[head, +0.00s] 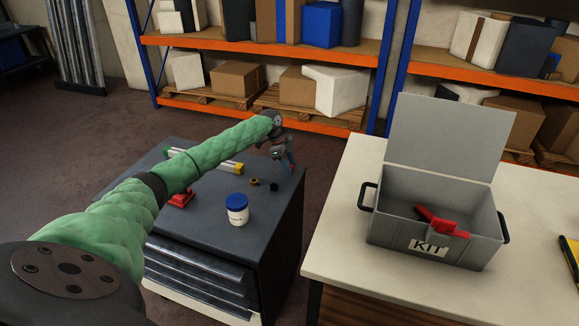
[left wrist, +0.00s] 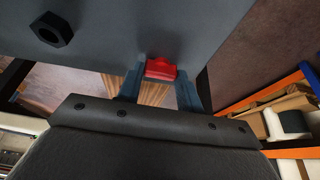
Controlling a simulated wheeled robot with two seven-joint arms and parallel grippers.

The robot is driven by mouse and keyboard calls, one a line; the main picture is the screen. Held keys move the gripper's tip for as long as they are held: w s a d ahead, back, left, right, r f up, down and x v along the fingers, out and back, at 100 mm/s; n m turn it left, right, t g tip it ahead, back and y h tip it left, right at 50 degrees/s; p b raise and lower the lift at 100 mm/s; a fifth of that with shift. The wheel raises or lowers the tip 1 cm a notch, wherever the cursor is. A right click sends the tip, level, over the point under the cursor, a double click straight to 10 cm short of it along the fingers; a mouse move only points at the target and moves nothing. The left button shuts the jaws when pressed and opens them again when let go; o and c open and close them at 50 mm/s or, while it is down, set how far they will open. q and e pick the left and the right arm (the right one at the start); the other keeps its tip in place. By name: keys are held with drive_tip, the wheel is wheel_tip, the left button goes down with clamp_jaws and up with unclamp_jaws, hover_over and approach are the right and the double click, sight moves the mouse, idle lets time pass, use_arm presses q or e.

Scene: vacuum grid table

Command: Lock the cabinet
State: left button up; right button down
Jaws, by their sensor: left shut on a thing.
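The dark grey cabinet (head: 270,215) has several drawers on its front, and they look closed. My left gripper (head: 287,165) is at the far right corner of the cabinet top, pointing down. In the left wrist view its two blue fingers (left wrist: 161,85) are shut on a small red piece (left wrist: 161,69) at the edge of the cabinet top (left wrist: 110,45). I cannot tell whether the red piece is fixed to the cabinet. In the head view the gripper hides it. My right gripper is not in view.
On the cabinet top are a white jar with a blue lid (head: 237,209), a red object (head: 181,199), a black nut (head: 273,187) and a yellow-ended bar (head: 215,163). An open grey KIT box (head: 390,235) stands on the white table (head: 335,240) to the right. Shelves stand behind.

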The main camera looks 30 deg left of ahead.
use_arm(q)
drive_tip(key=shift+r, duration=0.1)
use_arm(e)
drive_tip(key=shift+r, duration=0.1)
use_arm(q)
drive_tip(key=o, duration=1)
drive_tip(key=shift+a, duration=0.1)
drive_tip(key=shift+a+r, duration=0.15)
drive_tip(key=shift+r, duration=0.2)
drive_tip(key=b+v, duration=0.1)
drive_tip(key=v, duration=0.2)
drive_tip(key=shift+a+r, duration=0.2)
drive_tip(key=shift+r, duration=0.1)
drive_tip(key=shift+b+v, duration=0.4)
drive_tip(key=shift+v, duration=0.65)
drive_tip(key=shift+s+a+r, duration=0.1)
drive_tip(key=shift+a+r, duration=0.05)
drive_tip(key=shift+r, duration=0.4)
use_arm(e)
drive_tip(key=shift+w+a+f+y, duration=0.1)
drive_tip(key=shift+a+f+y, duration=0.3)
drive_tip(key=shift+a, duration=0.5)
